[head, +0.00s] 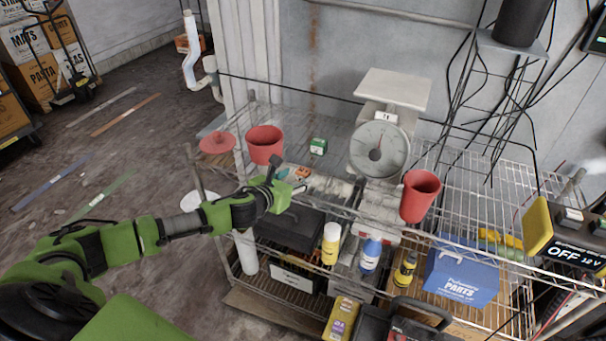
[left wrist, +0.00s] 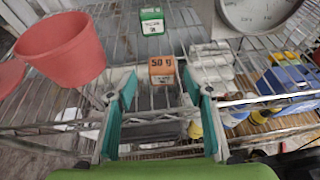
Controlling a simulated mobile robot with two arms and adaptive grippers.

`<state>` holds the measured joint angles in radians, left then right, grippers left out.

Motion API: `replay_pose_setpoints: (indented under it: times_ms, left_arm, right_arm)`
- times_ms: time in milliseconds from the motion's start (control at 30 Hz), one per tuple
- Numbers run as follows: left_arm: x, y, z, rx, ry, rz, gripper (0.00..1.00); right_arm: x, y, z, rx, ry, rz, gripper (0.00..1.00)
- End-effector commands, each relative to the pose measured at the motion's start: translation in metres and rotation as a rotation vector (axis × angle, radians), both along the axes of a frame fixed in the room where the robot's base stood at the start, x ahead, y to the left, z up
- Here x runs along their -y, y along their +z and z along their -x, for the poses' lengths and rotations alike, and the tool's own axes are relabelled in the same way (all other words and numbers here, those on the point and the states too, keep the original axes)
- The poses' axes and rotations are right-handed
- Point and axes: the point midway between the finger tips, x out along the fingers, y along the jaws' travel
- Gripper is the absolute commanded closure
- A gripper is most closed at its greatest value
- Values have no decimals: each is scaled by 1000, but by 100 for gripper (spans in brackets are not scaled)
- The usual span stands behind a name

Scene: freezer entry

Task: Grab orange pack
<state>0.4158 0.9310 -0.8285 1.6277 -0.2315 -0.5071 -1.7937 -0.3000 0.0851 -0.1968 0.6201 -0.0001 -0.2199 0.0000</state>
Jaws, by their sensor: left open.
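The orange pack (left wrist: 162,70), a small box marked "50 g", sits on the wire shelf straight ahead in the left wrist view. In the head view the orange pack (head: 303,172) shows small, just beyond my left gripper (head: 288,177). In the left wrist view my left gripper (left wrist: 158,92) is open, its teal fingers spread to either side of the line to the pack. The pack appears beyond the fingertips, with nothing held between them. My right gripper is in neither view.
A red cup (head: 264,144) stands left of my gripper, and another red cup (head: 420,196) stands to the right. A green box (head: 318,146) sits behind the pack. A dial scale (head: 380,149) stands behind on the right. Bottles and a blue parts box (head: 462,275) are lower down.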

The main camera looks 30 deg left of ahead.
Motion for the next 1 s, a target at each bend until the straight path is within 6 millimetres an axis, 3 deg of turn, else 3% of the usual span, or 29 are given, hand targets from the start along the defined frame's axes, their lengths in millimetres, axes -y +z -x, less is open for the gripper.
replay_pose_setpoints:
  times_ms: [333, 700, 867, 1000]
  left_arm:
    - [4, -11, -38, 1, 1, 3, 53]
    - [3, -15, -44, 0, -1, 1, 53]
    - [3, -15, -44, 0, -1, 1, 92]
    - [3, -15, -44, 0, -1, 1, 94]
  right_arm:
    - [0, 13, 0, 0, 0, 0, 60]
    - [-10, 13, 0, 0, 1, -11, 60]
    - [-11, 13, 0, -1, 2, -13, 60]
    - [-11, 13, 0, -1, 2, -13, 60]
